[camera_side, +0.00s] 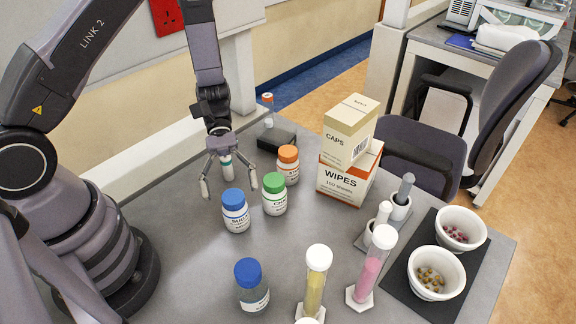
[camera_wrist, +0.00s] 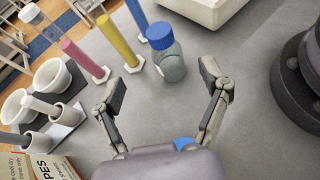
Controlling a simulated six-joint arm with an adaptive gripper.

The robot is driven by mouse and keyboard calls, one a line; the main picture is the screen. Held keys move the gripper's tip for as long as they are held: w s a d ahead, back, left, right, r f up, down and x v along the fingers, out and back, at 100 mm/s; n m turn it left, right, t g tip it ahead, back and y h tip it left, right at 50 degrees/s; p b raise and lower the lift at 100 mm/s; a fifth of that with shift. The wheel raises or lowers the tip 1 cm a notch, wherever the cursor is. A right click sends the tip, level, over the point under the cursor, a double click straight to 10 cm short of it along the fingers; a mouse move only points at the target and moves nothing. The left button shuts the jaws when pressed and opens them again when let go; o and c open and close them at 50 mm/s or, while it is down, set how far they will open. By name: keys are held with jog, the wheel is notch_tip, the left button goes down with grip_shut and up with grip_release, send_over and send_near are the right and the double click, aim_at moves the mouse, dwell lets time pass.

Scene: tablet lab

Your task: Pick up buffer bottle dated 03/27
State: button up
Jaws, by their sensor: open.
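A clear greyish bottle with a blue cap (camera_side: 250,272) stands upright near the front of the table in the side view. A pale label shows on it, but I cannot read any date. The same bottle (camera_wrist: 172,65) stands beyond my fingertips in the wrist view. My gripper (camera_side: 229,186) is open and empty, its fingers spread above the table behind a white bottle with a blue cap (camera_side: 236,217). In the wrist view my gripper (camera_wrist: 160,82) has its two fingers wide apart, with bare table between them. A greenish-white object (camera_side: 226,164) shows between the fingers in the side view.
Green-capped (camera_side: 274,200) and orange-capped (camera_side: 288,170) bottles stand right of my gripper. A wipes box (camera_side: 345,183) carries a caps box (camera_side: 350,132). Yellow (camera_side: 315,285) and pink (camera_side: 370,268) cylinders stand right of the clear bottle. White bowls (camera_side: 437,270) sit at the right.

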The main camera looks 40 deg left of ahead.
aim_at(245, 260)
jog(key=shift+n, duration=0.3)
jog(key=shift+f+x, duration=0.15)
jog(key=shift+x, duration=2.3)
jog(key=shift+f+x, duration=0.15)
jog(key=shift+x, duration=2.3)
jog(key=shift+f+x, duration=0.2)
jog(key=shift+x, duration=2.2)
jog(key=shift+w+a+h, duration=0.15)
jog(key=shift+h, duration=0.15)
jog(key=c, duration=1.3)
